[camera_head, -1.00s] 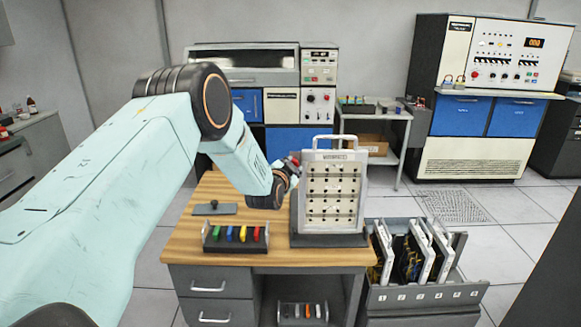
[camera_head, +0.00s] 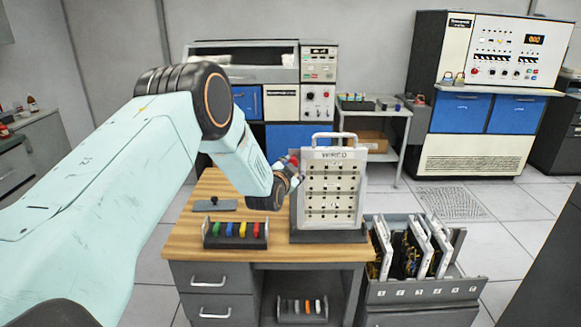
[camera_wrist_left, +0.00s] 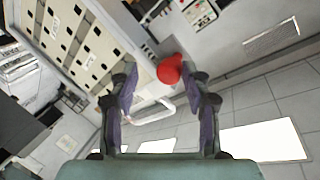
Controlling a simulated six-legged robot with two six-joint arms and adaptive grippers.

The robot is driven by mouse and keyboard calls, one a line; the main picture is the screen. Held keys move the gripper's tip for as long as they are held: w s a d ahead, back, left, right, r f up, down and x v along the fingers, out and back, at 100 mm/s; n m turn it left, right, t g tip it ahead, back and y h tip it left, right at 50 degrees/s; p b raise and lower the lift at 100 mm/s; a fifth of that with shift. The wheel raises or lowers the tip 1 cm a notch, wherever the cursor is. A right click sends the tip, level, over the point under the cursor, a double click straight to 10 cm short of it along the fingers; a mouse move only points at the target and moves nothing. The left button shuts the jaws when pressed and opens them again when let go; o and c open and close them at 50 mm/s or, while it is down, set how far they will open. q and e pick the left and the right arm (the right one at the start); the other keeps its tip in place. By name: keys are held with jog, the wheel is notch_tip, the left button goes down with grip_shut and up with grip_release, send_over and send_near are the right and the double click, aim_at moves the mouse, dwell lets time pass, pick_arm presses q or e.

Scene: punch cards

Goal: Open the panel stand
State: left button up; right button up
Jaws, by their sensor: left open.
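My left gripper (camera_head: 291,176) is at that left edge, just below the knob. In the left wrist view, the red knob (camera_wrist_left: 170,69) lies between and slightly beyond the open fingers (camera_wrist_left: 163,85). The board (camera_wrist_left: 75,45) fills the upper left there. I cannot tell whether a finger touches the knob. My right gripper is not in view.
On the desk (camera_head: 190,245) are a rack (camera_head: 235,243) of coloured plugs and a small grey plate (camera_head: 214,206). A grey bin (camera_head: 425,292) with several upright boards stands to the right. Cabinets and a side table (camera_head: 385,112) are behind.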

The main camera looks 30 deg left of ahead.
pick_arm(q)
jog(key=shift+o, duration=0.6)
jog(key=shift+f, duration=0.5)
jog(key=shift+s+a+r, duration=0.1)
jog(key=shift+r, duration=0.2)
jog(key=shift+w, duration=0.2)
jog(key=shift+s+r, duration=0.1)
jog(key=v, duration=1.2)
